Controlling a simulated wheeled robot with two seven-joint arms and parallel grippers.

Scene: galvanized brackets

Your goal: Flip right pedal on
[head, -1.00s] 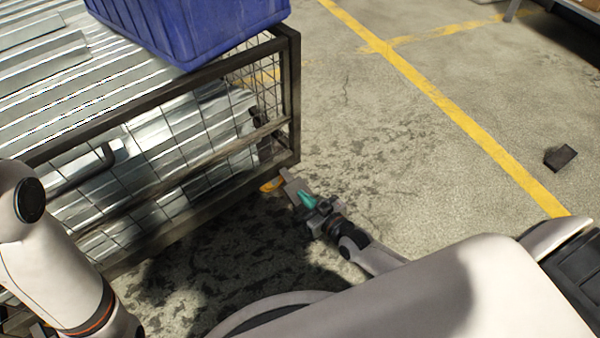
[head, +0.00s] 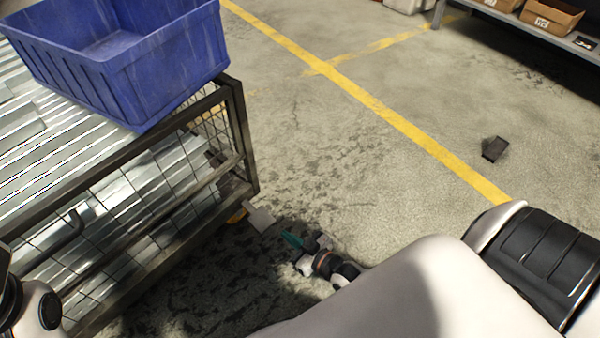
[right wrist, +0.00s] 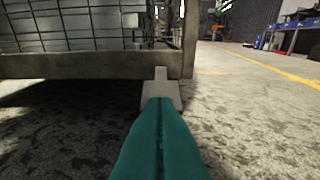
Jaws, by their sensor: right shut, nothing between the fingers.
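The right pedal (head: 261,219) is a small light-grey plate sticking out low at the near corner of the wire-sided cart (head: 240,130). In the right wrist view the pedal (right wrist: 161,88) stands below the cart's bottom rail, straight ahead of the fingers. My right gripper (head: 287,237), with teal fingers, is low over the floor, just right of and below the pedal in the head view. Its fingers (right wrist: 160,101) are shut and empty. Their tips overlap the pedal's lower part in the wrist view; I cannot tell whether they touch. My left gripper is out of view.
A blue bin (head: 120,70) stands on metal sheets on top of the cart. An orange part (head: 237,214) shows under the cart beside the pedal. Open floor with a yellow line (head: 400,122) lies to the right, with a small dark block (head: 495,149) on it.

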